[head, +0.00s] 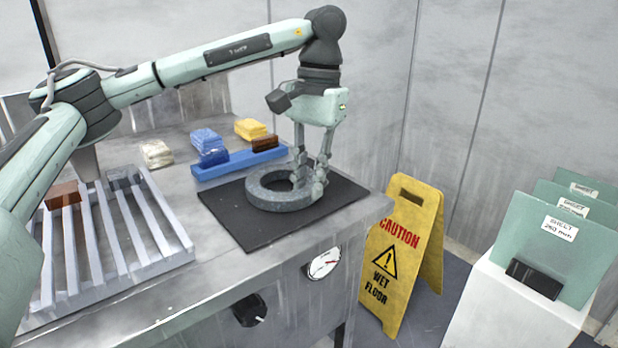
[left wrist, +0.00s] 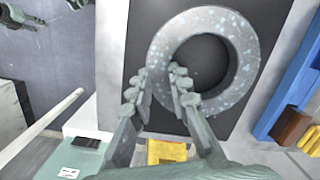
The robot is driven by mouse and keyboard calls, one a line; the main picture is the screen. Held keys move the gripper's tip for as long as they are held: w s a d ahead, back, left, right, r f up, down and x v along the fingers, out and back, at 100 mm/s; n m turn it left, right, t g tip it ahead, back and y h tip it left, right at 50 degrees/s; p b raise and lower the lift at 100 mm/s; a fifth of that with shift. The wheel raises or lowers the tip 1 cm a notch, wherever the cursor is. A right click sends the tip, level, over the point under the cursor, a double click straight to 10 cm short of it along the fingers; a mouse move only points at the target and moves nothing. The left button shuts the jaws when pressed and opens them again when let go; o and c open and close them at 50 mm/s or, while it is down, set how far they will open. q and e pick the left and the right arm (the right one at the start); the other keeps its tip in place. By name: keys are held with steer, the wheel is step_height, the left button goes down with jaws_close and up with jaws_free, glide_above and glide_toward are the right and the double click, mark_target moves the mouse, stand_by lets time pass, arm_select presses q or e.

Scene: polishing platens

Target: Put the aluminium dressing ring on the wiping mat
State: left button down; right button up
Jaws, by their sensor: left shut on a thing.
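The aluminium dressing ring (head: 268,201) is a thick grey speckled ring lying flat over the black wiping mat (head: 237,226) on the metal bench. My left gripper (head: 309,188) points down at the ring's right side and is shut on its wall. In the left wrist view the ring (left wrist: 243,70) lies within the outline of the mat (left wrist: 143,58), and the fingers (left wrist: 161,85) pinch its near wall, one inside the hole and one outside. I cannot tell whether a thin gap is left under the ring.
A slatted rack (head: 150,236) stands left on the bench (head: 215,280). Behind the mat is a blue tray (head: 236,165) beside blue (head: 209,147) and yellow (head: 251,129) stacks. A yellow caution sign (head: 400,250) stands on the floor right of the bench. A white stand (head: 510,315) holds green sheets.

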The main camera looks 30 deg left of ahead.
stand_by(0.3)
arm_select(q)
steer(key=c, duration=1.4)
jaws_free()
steer(key=shift+c, duration=0.2)
arm_select(e)
steer(key=shift+w+a+r, duration=0.1)
steer(key=shift+w+r, duration=0.1)
steer(key=shift+r, duration=0.1)
arm_select(q)
steer(key=r, duration=0.2)
steer(key=r+p, duration=0.1)
steer(key=r, duration=0.2)
steer(key=w+r, duration=0.1)
steer(key=r, duration=0.2)
steer(key=shift+d, duration=0.15)
steer(key=r+p, duration=0.1)
steer(key=r, duration=0.3)
steer(key=shift+w, duration=0.2)
arm_select(e)
steer(key=s+f, duration=0.3)
steer(key=f, duration=0.4)
steer(key=shift+s+d+f+g, duration=0.15)
steer(key=shift+d+f+g, duration=0.15)
steer(key=shift+d+f, duration=0.1)
